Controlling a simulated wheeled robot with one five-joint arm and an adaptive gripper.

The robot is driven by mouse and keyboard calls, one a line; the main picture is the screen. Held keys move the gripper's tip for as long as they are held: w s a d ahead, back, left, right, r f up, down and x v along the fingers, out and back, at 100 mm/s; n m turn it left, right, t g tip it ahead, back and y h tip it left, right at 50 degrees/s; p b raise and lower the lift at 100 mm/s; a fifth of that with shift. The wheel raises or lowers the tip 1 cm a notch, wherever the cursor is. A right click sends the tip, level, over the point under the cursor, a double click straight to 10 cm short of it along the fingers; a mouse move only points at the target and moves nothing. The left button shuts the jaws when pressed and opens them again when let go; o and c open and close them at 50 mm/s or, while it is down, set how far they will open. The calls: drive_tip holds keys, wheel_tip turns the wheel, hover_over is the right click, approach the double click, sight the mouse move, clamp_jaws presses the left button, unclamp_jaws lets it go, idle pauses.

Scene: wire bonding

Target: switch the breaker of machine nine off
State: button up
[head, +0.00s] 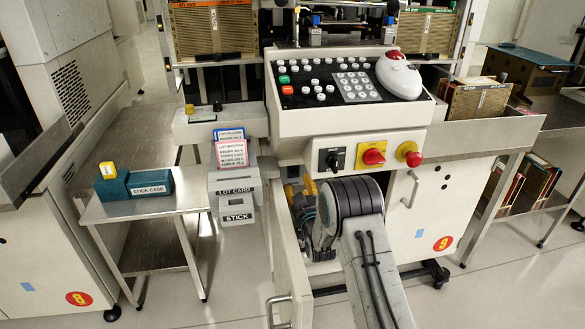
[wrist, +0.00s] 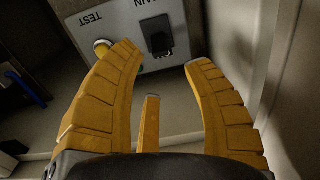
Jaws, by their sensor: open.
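Machine nine is the pale machine in the middle of the head view, with a red "9" disc (head: 443,243) on its lower front. Its lower cabinet door (head: 287,255) stands open and my arm reaches into the opening. In the wrist view, a grey breaker panel (wrist: 188,22) carries a black switch handle (wrist: 157,38) under upside-down "MAIN" lettering, with "TEST" lettering to its left. My gripper (wrist: 164,56) is open, its yellow fingers on either side of and short of the black handle, with no visible contact. The handle's on or off position cannot be told.
A pale wall or door face (wrist: 255,60) runs close along the right of the wrist view. In the head view, a black knob (head: 335,160), yellow-red knob (head: 373,157) and red button (head: 414,159) sit above the opening. A small table (head: 150,212) stands left.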

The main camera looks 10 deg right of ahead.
sight(295, 172)
drive_tip(key=shift+w+b, duration=1.25)
drive_tip(key=shift+w, duration=2.65)
clamp_jaws()
